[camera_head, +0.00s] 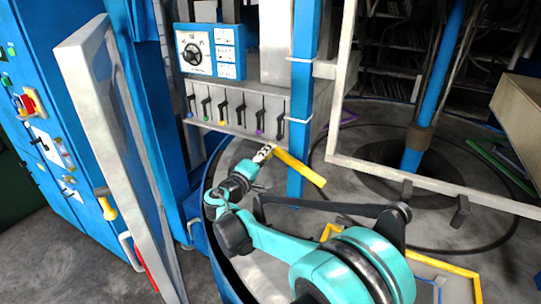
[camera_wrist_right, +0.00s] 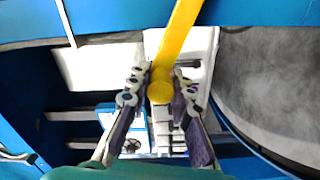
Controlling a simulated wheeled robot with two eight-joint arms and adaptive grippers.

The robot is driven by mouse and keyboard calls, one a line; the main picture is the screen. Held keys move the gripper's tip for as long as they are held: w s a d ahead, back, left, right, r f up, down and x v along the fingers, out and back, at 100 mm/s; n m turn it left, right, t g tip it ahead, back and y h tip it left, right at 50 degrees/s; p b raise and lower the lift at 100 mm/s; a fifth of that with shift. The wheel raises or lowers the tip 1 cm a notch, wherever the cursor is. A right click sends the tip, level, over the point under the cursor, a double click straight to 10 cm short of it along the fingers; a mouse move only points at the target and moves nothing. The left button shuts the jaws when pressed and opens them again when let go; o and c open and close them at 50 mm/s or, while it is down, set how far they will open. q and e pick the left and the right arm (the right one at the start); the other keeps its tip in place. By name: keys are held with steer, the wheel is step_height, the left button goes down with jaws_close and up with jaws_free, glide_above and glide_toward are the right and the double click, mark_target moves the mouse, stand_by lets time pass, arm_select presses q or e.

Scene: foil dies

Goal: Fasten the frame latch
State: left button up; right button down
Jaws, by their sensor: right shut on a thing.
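A yellow latch bar (camera_head: 303,170) slants down to the right by the blue post in the head view. Its upper end is at my right gripper (camera_head: 264,153). In the right wrist view the yellow bar (camera_wrist_right: 183,30) comes down from the top and ends in a rounded knob (camera_wrist_right: 160,86). The fingers of my right gripper (camera_wrist_right: 159,92) are on both sides of that knob, shut on it. The bar's far end is cut off in the wrist view. My left gripper is not in view.
A blue post (camera_head: 298,110) stands behind the bar. A panel with several slotted levers (camera_head: 236,108) and a dial box (camera_head: 209,52) are behind. A pale framed door (camera_head: 95,100) stands at left. A white frame (camera_head: 440,184) crosses the right side over the round floor.

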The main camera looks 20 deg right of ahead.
steer(key=f+n, duration=0.1)
steer(key=f+n+b, duration=0.1)
steer(key=shift+w+a+n, duration=0.15)
steer(key=shift+w+n, duration=0.1)
steer(key=shift+n, duration=0.05)
steer(key=shift+f+n+b, duration=0.65)
steer(key=shift+f+n, duration=0.05)
steer(key=shift+n, duration=0.5)
steer(key=c, duration=1.3)
jaws_free()
steer(key=shift+w+f, duration=0.1)
steer(key=v, duration=1.2)
